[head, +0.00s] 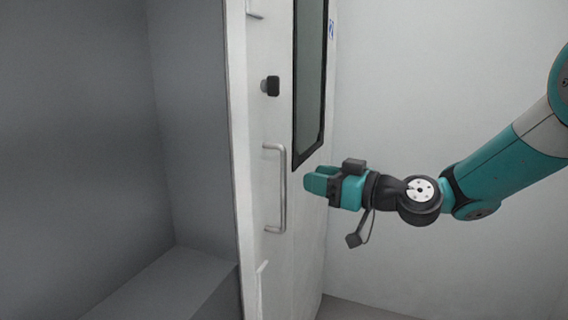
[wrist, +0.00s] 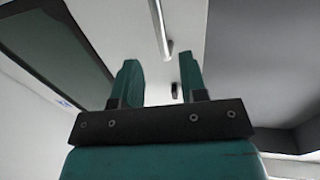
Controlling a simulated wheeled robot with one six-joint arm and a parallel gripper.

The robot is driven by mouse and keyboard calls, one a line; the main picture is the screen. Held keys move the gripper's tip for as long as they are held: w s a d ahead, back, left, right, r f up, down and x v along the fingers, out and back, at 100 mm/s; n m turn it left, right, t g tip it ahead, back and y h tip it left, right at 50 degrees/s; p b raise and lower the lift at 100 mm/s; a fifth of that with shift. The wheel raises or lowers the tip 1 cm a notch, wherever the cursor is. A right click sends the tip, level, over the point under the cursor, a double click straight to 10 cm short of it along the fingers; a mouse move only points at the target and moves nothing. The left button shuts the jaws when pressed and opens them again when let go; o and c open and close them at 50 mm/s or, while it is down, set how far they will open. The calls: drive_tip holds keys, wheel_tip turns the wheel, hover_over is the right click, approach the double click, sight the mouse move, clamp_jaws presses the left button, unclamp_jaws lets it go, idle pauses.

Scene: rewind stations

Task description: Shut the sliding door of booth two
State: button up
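The white sliding door (head: 303,235) has a dark window (head: 311,85), which also shows in the wrist view (wrist: 55,50). Its vertical silver bar handle (head: 282,190) is left of my gripper (head: 314,182) in the head view. In the wrist view the handle (wrist: 159,25) appears beyond the fingertips, between their lines. My gripper (wrist: 159,70) is open, with nothing between its teal fingers. It looks apart from the handle, but the exact gap cannot be told. A black knob (head: 271,86) sits on the door above the handle. The grey booth opening is uncovered at the left.
A grey ledge (head: 165,285) lies inside the booth at lower left. A white upright edge (head: 240,150) borders the opening. A plain white wall (head: 440,80) stands behind my arm. Another silver handle shows partly at the top of the head view.

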sight(283, 171)
drive_tip(key=p+x, duration=0.2)
drive_tip(key=x, duration=0.6)
drive_tip(key=shift+w+a+p, duration=0.15)
drive_tip(key=shift+a+p, duration=0.1)
drive_tip(key=shift+p, duration=0.05)
drive_tip(key=shift+c, duration=0.2)
clamp_jaws()
